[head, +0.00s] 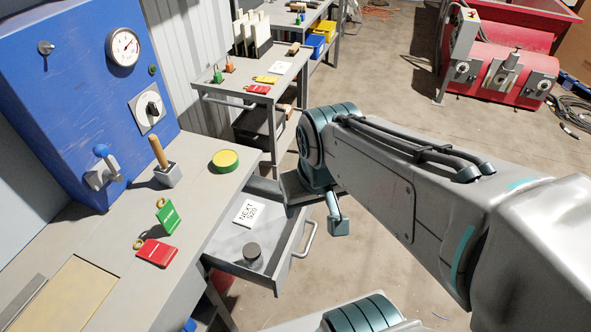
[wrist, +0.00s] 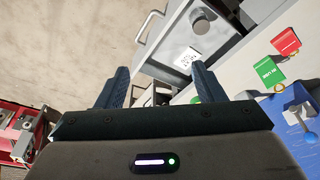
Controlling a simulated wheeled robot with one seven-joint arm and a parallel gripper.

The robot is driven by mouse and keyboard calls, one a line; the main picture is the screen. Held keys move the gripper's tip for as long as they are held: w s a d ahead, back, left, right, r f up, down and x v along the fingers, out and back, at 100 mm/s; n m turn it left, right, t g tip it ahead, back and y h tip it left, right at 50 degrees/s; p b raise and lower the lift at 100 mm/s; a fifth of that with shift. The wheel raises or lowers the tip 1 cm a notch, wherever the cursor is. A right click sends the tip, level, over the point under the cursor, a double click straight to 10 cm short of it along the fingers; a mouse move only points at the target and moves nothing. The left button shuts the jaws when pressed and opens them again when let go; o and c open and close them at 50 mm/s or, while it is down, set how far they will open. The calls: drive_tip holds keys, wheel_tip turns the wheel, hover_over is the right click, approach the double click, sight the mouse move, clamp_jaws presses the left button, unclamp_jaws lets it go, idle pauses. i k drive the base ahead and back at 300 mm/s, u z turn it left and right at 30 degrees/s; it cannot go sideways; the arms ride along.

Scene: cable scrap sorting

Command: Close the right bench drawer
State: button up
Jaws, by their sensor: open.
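The bench drawer (head: 232,262) is pulled out from the bench, with its bar handle (head: 304,240) on the outer front. Inside it lie a white card reading "NEXT" (head: 248,213) and a dark round knob-like piece (head: 252,253). In the wrist view the open drawer (wrist: 174,62) shows at the top, with its handle (wrist: 150,27) up and left of centre. My gripper (wrist: 156,85) is open, with nothing visible between its fingers. Its fingers point toward the drawer, with the handle beyond them; I see no contact.
On the bench top (head: 200,208) are a red tag (head: 157,253), a green tag (head: 168,217), a yellow-green round tin (head: 225,161) and a wooden-handled tool in a block (head: 163,165). A grey cart (head: 285,72) stands behind. Floor right of the drawer is clear apart from my arm.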

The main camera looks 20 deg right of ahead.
sight(279, 238)
drive_tip(key=z, duration=1.7)
drive_tip(key=k, duration=0.6)
drive_tip(key=u, duration=1.55)
